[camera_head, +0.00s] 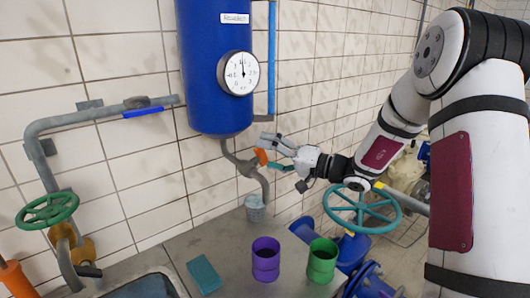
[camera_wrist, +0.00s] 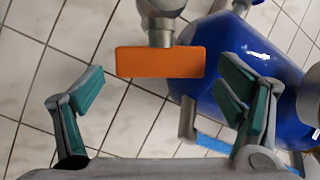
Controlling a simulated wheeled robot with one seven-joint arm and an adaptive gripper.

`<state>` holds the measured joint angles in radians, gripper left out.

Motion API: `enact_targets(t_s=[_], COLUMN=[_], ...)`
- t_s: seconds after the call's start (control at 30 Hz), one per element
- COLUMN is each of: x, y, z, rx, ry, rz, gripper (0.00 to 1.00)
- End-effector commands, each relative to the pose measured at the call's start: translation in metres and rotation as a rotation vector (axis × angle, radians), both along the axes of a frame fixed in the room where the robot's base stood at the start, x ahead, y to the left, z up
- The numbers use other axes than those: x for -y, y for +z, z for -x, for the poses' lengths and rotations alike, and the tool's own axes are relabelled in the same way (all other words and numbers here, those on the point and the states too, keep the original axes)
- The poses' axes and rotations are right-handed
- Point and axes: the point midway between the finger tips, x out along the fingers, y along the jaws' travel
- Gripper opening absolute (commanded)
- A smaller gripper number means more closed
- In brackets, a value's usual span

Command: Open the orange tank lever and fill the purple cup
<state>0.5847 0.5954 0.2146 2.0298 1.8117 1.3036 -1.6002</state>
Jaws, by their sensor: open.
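The orange lever (camera_head: 261,156) sits on the grey outlet pipe (camera_head: 250,168) under the blue tank (camera_head: 212,75). In the wrist view the orange lever (camera_wrist: 160,62) is a flat block between and ahead of my gripper's fingers. My gripper (camera_head: 269,152) is open at the lever; in the wrist view its green-padded fingers (camera_wrist: 165,98) stand apart on either side, and I see no contact. The purple cup (camera_head: 266,260) stands upright on the grey table, left of a green cup (camera_head: 322,262).
A teal sponge-like block (camera_head: 203,274) lies on the table (camera_head: 228,240) left of the purple cup. A round gauge (camera_head: 238,73) is on the tank. A teal valve wheel (camera_head: 362,210) is right, a green wheel (camera_head: 47,210) left. A tiled wall stands behind.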

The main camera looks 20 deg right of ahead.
Motion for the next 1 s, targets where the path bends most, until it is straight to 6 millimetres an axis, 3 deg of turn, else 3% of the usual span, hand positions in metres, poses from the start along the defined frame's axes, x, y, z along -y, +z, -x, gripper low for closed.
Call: enact_targets(t_s=[0.47, 0.7, 1.0], x=[-0.0105, -0.0104, -0.0121], y=[-0.0001, -0.0001, 0.0023], z=[-0.0100, -0.0098, -0.0085], rx=[-0.001, -0.001, -0.080], ry=[0.000, 0.000, -0.042], rz=[0.001, 0.001, 0.039], gripper=[0.87, 0.38, 0.38])
